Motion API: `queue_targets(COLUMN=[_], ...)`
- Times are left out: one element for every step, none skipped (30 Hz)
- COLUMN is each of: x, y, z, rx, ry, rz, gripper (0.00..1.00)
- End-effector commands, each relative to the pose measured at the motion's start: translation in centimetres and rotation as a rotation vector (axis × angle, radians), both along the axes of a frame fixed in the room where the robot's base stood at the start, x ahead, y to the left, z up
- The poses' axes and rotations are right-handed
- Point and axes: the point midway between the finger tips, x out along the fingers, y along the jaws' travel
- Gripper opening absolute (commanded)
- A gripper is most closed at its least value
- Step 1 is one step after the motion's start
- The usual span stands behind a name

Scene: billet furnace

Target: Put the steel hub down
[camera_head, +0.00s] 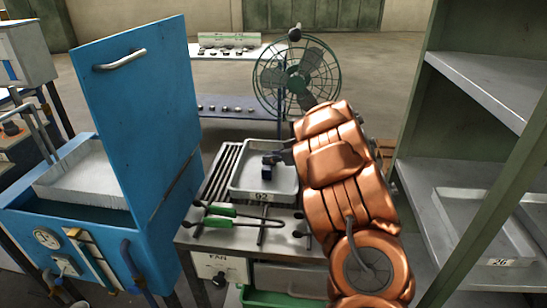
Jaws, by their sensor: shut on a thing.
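My gripper (274,159) reaches in from the right at the end of my copper-coloured arm. It is shut on a small dark, bluish piece (268,173), which I take to be the steel hub; its shape is hard to make out at this size.
Two green-handled tools (222,210) lie in front of the tray, and dark slats run along its left. A blue furnace box (140,110) with a raised lid stands left. A green fan (297,80) stands behind. A metal shelf (480,85) with another tray (503,262) is right.

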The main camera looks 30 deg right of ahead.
Motion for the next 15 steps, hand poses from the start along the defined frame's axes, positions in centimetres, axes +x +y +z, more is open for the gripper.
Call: queue_targets(x=[0.05, 0.06, 0.06, 0.06, 0.06, 0.05, 0.05, 0.05, 0.05, 0.04, 0.03, 0.03, 0.03, 0.03, 0.03], y=[-0.01, -0.01, -0.01, -0.01, -0.01, 0.0, 0.0, 0.0, 0.0, 0.0, 0.0, 0.0, 0.0, 0.0, 0.01], z=[0.15, 0.19, 0.21, 0.22, 0.22, 0.21, 0.19, 0.13, 0.04, -0.02, -0.09, -0.09, -0.08, -0.09, -0.09], rx=[-0.001, -0.001, -0.001, -0.001, -0.001, -0.001, -0.001, -0.001, 0.0, -0.001, -0.002, -0.002, -0.002, -0.002, -0.002], ry=[-0.003, -0.003, -0.003, -0.003, -0.003, -0.003, -0.003, -0.003, -0.003, -0.003, -0.003, -0.003, -0.003, -0.002, -0.002], rz=[0.0, 0.0, 0.0, 0.0, 0.0, 0.0, 0.0, 0.0, 0.0, 0.0, 0.001, 0.001, 0.001, 0.001, 0.001], gripper=[0.0, 0.0, 0.0, 0.0, 0.0, 0.0, 0.0, 0.0, 0.0, 0.0, 0.4, 0.44, 0.48, 0.49, 0.49])
